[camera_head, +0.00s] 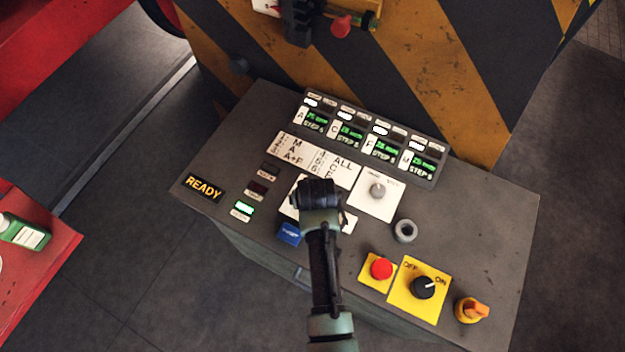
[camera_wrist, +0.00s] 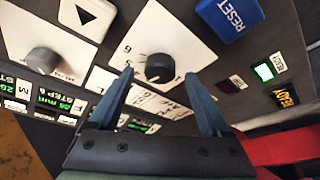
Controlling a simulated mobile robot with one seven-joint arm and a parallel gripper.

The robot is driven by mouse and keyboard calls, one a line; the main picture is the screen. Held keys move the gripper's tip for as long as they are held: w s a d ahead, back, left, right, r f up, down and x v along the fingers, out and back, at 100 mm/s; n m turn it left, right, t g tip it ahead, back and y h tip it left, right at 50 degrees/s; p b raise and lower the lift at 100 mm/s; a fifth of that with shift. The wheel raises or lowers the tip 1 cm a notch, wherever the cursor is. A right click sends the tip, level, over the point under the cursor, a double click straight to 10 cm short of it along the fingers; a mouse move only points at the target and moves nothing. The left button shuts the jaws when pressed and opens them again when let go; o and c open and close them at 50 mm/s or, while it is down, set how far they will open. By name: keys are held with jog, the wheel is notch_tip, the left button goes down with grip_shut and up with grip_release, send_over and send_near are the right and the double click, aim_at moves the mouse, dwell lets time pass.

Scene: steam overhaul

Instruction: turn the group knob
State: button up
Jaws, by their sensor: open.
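The group knob (camera_wrist: 159,68) is a small black round knob on a white plate (camera_wrist: 165,38) with numbers printed around it. In the wrist view my gripper (camera_wrist: 159,76) is open, with one finger on each side of the knob in the picture. I cannot tell whether the fingers touch it or how far above the panel they are. In the head view my wrist (camera_head: 320,207) covers the knob, and only edges of its white plate (camera_head: 349,221) show.
The grey console (camera_head: 470,205) holds a grey knob (camera_head: 377,190), a blue RESET button (camera_head: 289,233), a red button (camera_head: 381,269), an OFF/ON switch (camera_head: 424,287) and an orange knob (camera_head: 471,309). Green displays (camera_head: 351,134) line the back. A striped wall (camera_head: 400,60) stands behind.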

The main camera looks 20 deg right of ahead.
jog(key=v, duration=1.1)
jog(key=shift+r+b, duration=0.3)
jog(key=shift+b, duration=0.15)
jog(key=shift+s+a, duration=0.1)
